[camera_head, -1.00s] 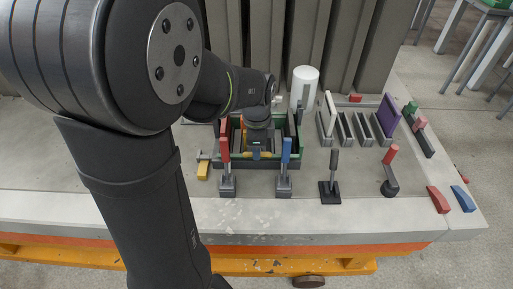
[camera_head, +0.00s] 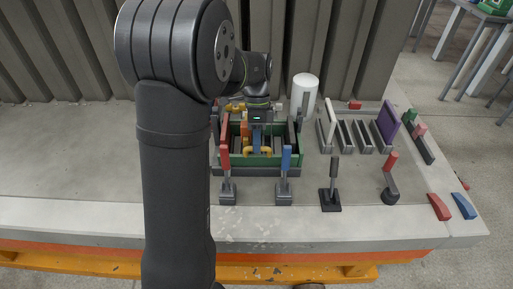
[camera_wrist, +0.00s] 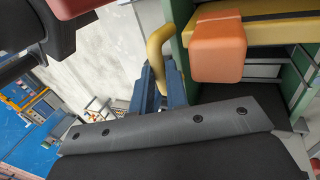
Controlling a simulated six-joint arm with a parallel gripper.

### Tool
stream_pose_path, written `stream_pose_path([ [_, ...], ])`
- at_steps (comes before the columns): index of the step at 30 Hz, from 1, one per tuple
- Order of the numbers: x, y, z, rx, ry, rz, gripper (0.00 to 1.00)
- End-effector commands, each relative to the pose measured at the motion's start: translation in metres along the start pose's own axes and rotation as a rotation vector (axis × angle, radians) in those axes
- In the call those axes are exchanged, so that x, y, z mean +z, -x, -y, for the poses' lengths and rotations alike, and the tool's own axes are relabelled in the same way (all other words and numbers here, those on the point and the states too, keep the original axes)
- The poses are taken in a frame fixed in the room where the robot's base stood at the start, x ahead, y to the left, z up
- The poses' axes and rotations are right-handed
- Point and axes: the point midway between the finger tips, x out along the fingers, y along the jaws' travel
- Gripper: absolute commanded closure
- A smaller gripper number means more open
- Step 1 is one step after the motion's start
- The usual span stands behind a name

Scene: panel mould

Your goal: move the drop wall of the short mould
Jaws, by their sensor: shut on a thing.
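The short mould is a green box (camera_head: 292,162) on the concrete slab, with dark bars and an orange block (camera_head: 245,128) inside. My gripper (camera_head: 257,143) points down over the mould with its blue fingers close together. In the wrist view the fingers (camera_wrist: 162,82) are shut on a curved yellow handle (camera_wrist: 157,45) beside a green wall (camera_wrist: 188,45). The orange block (camera_wrist: 219,52) and a yellow bar (camera_wrist: 265,30) show to its right. How the handle joins the drop wall is hidden, and I cannot tell whether the wall is lifted.
Red (camera_head: 224,158) and blue (camera_head: 286,160) upright levers stand in front of the mould. A dark lever (camera_head: 333,172) and a red-tipped crank (camera_head: 390,180) stand to the right. A white cylinder (camera_head: 304,92) and slotted racks (camera_head: 355,136) are behind. The slab at left is bare.

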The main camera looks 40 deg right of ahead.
Motion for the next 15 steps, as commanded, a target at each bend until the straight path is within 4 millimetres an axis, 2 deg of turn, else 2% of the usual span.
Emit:
stream_pose_path([
  [6,-0.001,0.005,0.016,-0.01,0.0,-0.001,1.0],
  [15,-0.001,0.007,0.027,-0.013,0.001,-0.001,1.0],
])
